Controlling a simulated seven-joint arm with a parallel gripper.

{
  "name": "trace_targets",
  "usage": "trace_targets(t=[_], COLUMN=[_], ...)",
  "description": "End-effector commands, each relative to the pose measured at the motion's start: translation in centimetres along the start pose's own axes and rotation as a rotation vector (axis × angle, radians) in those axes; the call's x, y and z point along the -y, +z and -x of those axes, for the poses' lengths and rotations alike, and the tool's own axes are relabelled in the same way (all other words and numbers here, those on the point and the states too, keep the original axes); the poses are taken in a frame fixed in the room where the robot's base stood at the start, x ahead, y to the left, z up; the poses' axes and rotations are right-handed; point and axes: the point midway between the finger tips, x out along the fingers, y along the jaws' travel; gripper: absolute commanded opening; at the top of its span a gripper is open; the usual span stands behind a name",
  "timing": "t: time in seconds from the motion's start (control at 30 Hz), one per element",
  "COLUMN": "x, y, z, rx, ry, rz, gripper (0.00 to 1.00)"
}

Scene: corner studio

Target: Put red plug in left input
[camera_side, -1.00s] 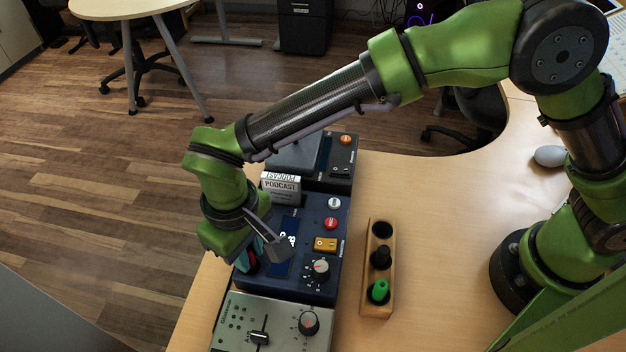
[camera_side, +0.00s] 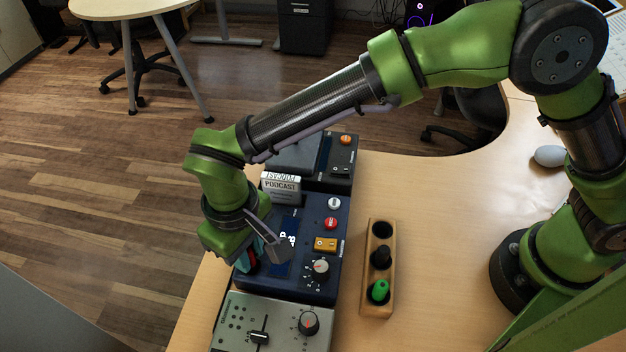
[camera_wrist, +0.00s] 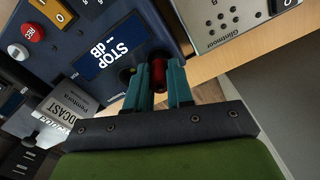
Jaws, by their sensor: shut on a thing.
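A red plug (camera_wrist: 158,74) sits between the two teal fingers of my gripper (camera_wrist: 158,70) in the wrist view. The fingers are shut on it, over the near edge of the dark blue box (camera_wrist: 75,45) with the STOP dB display. A dark round hole (camera_wrist: 125,76) shows just left of the fingers in the wrist view. The plug's lower end is hidden, so I cannot tell whether it is inside a socket. In the side view my gripper (camera_side: 246,262) is low at the left edge of the blue box (camera_side: 318,285), and the plug is hidden there.
A wooden holder (camera_side: 377,227) stands on the desk to the right, with a black plug (camera_side: 381,257), a green plug (camera_side: 380,290) and an empty top hole. A grey box (camera_side: 285,320) lies in front of the blue box. A PODCAST block (camera_side: 282,186) stands behind.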

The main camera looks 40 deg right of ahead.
Motion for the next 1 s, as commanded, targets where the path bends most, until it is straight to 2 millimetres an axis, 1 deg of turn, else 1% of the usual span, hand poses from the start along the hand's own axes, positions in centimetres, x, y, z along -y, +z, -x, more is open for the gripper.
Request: trace_targets(t=[0.5,0.53,0.6,0.87,1.0], x=[-0.01,0.0,0.0,0.0,0.03], y=[0.02,0.01,0.01,0.01,-0.07], z=[-1.1,-1.09,-1.07,-1.01,-0.22], rx=[0.002,0.001,0.001,0.001,-0.002], ry=[0.001,0.0,0.0,0.0,-0.001], rz=[-0.001,-0.001,-0.001,0.0,0.0], gripper=[0.0,0.25,0.32,0.32,0.32])
